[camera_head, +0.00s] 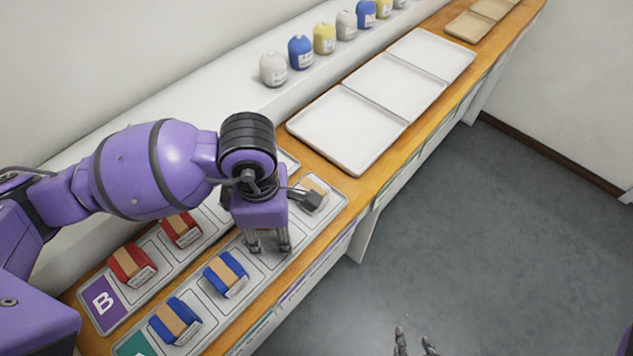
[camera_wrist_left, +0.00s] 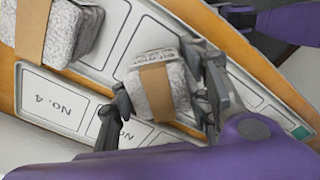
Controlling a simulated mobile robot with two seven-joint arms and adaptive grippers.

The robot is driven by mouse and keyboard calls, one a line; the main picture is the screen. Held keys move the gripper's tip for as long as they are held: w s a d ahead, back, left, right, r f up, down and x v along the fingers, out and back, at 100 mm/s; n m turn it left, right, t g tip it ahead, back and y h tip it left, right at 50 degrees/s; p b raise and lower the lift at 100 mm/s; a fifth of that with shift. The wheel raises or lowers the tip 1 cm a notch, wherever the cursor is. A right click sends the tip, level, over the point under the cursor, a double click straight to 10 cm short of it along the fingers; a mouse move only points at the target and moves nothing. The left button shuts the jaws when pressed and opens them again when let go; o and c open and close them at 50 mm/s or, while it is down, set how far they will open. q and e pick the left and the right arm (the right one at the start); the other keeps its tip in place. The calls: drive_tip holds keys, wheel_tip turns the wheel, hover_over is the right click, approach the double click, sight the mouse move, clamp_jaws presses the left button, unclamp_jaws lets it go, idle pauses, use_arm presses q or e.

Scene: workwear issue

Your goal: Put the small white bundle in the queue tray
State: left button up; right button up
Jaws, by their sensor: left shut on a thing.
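My left gripper (camera_head: 268,245) points down over the front slotted tray, and its arm covers part of that tray. In the left wrist view its fingers (camera_wrist_left: 160,98) are shut on a small white speckled bundle (camera_wrist_left: 155,90) with a tan band. In the head view I cannot make out this bundle clearly between the fingers. Another white bundle (camera_head: 316,187) with a tan band lies at the tray's far end. A white bundle also shows at the upper left of the wrist view (camera_wrist_left: 66,32). No label lets me tell which tray is the queue tray. My right gripper (camera_head: 414,343) is open and empty above the floor.
Blue bundles (camera_head: 226,275) lie in the front slotted tray (camera_head: 250,275); red bundles (camera_head: 132,263) lie in the tray marked B (camera_head: 103,300). Empty white trays (camera_head: 345,128) stand further along the wooden counter, with tan trays (camera_head: 468,27) beyond. Several rounded containers (camera_head: 300,50) line the shelf behind.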

use_arm(q)
drive_tip(key=shift+c, duration=0.5)
drive_tip(key=shift+s+d+r, duration=0.1)
drive_tip(key=shift+s, duration=0.15)
drive_tip(key=o, duration=1.3)
drive_tip(key=shift+w+f, duration=0.1)
drive_tip(key=shift+f, duration=0.1)
wheel_tip(320, 180, up, 12)
drive_tip(key=shift+r+p, duration=0.2)
drive_tip(key=shift+p, duration=0.2)
